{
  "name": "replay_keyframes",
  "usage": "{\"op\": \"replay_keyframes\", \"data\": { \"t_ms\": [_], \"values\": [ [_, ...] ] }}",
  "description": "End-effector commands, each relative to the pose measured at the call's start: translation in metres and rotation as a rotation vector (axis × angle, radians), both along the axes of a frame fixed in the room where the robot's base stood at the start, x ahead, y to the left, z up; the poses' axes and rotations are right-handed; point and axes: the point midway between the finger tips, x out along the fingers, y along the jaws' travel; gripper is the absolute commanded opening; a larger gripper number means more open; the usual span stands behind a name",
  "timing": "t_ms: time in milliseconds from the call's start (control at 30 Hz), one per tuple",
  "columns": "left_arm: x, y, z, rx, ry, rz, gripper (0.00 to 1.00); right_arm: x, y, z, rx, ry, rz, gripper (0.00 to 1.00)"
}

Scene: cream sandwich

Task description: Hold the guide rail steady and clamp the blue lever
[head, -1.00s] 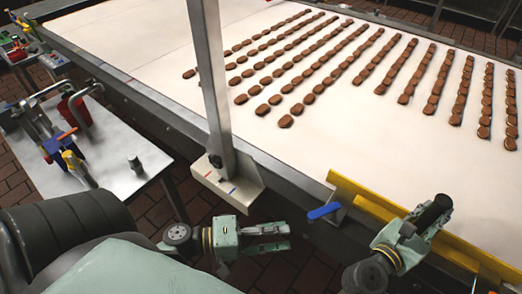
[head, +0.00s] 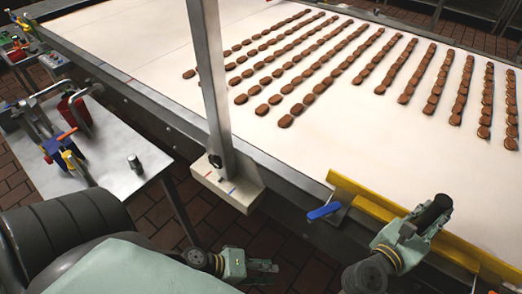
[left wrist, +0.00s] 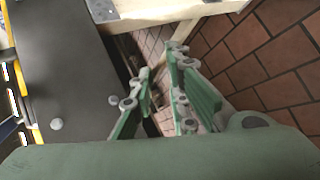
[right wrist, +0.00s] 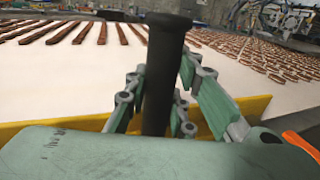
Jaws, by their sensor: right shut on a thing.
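The yellow guide rail (head: 348,188) runs along the conveyor's near edge; it also shows in the right wrist view (right wrist: 255,108). The blue lever (head: 324,211) sits at the rail's left end, on the frame's side. My right gripper (head: 424,222) is shut on a black upright handle (right wrist: 164,70) by the rail. My left gripper (head: 272,266) is low, in front of the conveyor and below-left of the blue lever, apart from it. Its fingers (left wrist: 160,98) are apart with nothing between them. The lever is not identifiable in the left wrist view.
The white conveyor belt (head: 170,45) carries rows of brown biscuits. A metal post (head: 210,90) with a boxy base (head: 228,187) stands left of the lever. A metal side table (head: 125,165) with tools is at the left. Brick floor shows between table and conveyor.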

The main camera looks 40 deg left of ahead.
Motion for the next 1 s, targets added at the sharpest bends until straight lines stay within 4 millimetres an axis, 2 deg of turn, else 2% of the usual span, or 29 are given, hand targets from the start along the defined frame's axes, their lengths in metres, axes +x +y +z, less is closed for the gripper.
{"op": "replay_keyframes", "data": {
  "t_ms": [200, 400, 767, 933, 1000],
  "values": [
    [-0.016, 0.001, -0.036, 0.079, 0.064, -0.018, 0.15, 0.000, -0.001, 0.001, -0.002, -0.002, -0.001, 0.00],
    [-0.024, 0.003, -0.052, 0.120, 0.091, -0.031, 0.15, 0.000, -0.001, 0.001, -0.002, -0.002, -0.001, 0.00],
    [-0.026, 0.003, -0.056, 0.129, 0.097, -0.033, 0.15, 0.000, -0.001, 0.001, -0.002, -0.002, -0.001, 0.00],
    [-0.026, 0.003, -0.055, 0.129, 0.097, -0.033, 0.00, 0.000, -0.001, 0.001, -0.002, -0.002, -0.001, 0.00],
    [-0.026, 0.003, -0.056, 0.137, 0.094, -0.036, 0.00, 0.000, -0.001, 0.001, -0.002, -0.003, -0.001, 0.00]
  ]
}}
